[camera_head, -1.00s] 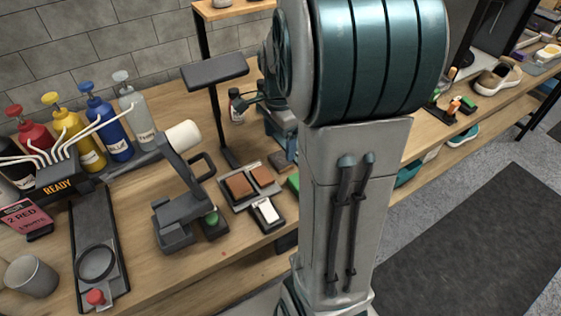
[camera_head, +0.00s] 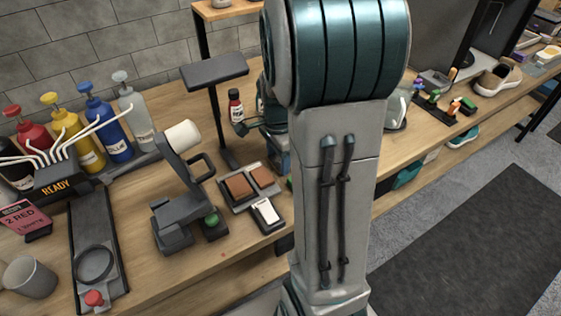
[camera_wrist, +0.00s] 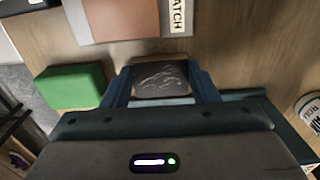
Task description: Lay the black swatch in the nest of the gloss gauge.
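A dark, scuffed square that looks like the black swatch (camera_wrist: 160,82) shows in the wrist view between the two blue fingers of my gripper (camera_wrist: 161,84). The fingers stand apart, one at each side of it; I cannot tell whether they press on it or whether it is off the table. In the head view my gripper is low, mostly hidden behind my arm, right of the tray. A grey device with a hinged arm and green button (camera_head: 185,205) stands left of the tray; I cannot tell for sure whether it is the gloss gauge. No nest is clearly visible.
A tray (camera_head: 232,207) holds two brown swatches (camera_head: 238,186). A small white-faced item (camera_head: 266,211) lies before it. A green block (camera_wrist: 72,87) sits left of my gripper. A small bottle (camera_head: 235,106) and a lamp-like stand (camera_head: 214,71) are behind. Pump bottles (camera_head: 72,133) stand at left.

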